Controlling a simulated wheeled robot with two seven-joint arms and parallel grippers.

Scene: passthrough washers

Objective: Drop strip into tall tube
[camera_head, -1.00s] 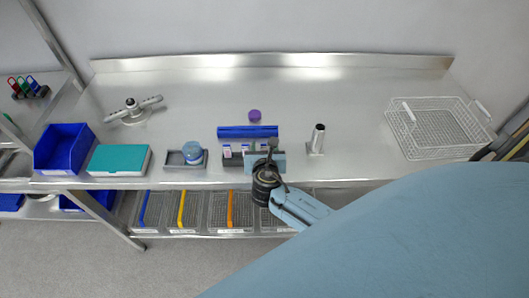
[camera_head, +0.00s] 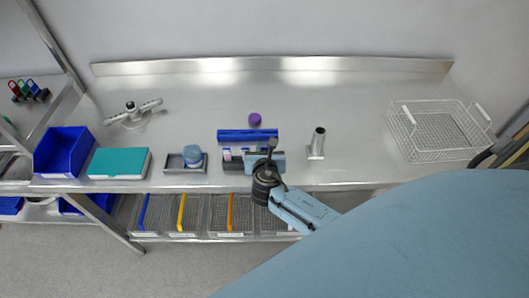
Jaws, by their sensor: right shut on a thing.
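The tall tube (camera_head: 317,142) is a shiny metal cylinder standing upright on a small base on the steel bench, with a dark open top. My right gripper (camera_head: 270,155) is left of the tube, over a dark rack (camera_head: 233,160) near the bench's front edge. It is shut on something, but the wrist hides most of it. I cannot make out the strip clearly. A small purple and white vial (camera_head: 227,154) stands in the rack beside the gripper. My left gripper is not in view.
A blue bar-shaped rack (camera_head: 247,135) and a purple cap (camera_head: 254,118) lie behind the gripper. A wire basket (camera_head: 397,128) stands at the right.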

